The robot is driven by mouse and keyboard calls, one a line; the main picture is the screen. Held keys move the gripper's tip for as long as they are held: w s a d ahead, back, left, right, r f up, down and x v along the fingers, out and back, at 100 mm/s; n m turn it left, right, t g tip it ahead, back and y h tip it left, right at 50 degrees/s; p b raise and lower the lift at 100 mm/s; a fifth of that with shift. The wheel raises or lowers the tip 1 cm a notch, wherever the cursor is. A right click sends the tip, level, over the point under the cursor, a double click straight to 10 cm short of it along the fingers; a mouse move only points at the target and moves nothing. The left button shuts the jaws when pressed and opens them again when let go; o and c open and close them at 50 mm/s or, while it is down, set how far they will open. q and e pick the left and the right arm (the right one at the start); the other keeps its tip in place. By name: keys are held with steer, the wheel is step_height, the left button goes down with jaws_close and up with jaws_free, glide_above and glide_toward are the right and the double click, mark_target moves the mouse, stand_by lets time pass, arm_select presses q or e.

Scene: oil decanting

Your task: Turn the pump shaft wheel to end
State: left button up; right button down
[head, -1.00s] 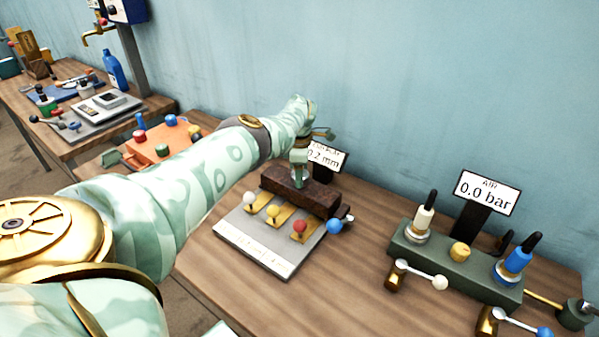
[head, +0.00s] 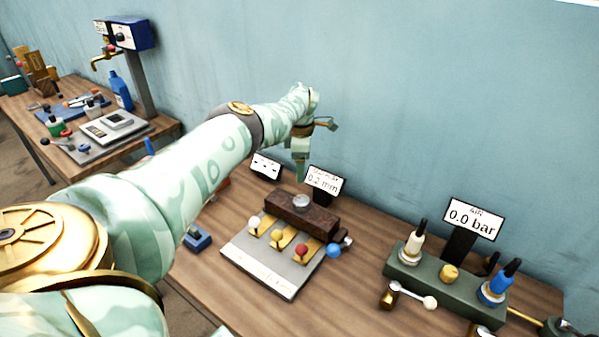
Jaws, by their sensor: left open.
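A dark brown block (head: 318,221) sits along the back of a light grey plate (head: 262,262) on the bench. A round silver wheel-like knob (head: 301,202) is on top of the block. My right gripper is out of view.
White, yellow and red balls (head: 302,249) are on the plate's front. To the right stands a green block (head: 450,285) with levers, below a sign (head: 473,219) reading 0.0 bar. A blue piece (head: 196,239) lies left of the plate.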

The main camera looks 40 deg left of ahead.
arm_select(q)
step_height(320, 180, up, 3)
steer(key=shift+r+p, duration=0.1)
steer(key=shift+p, duration=0.6)
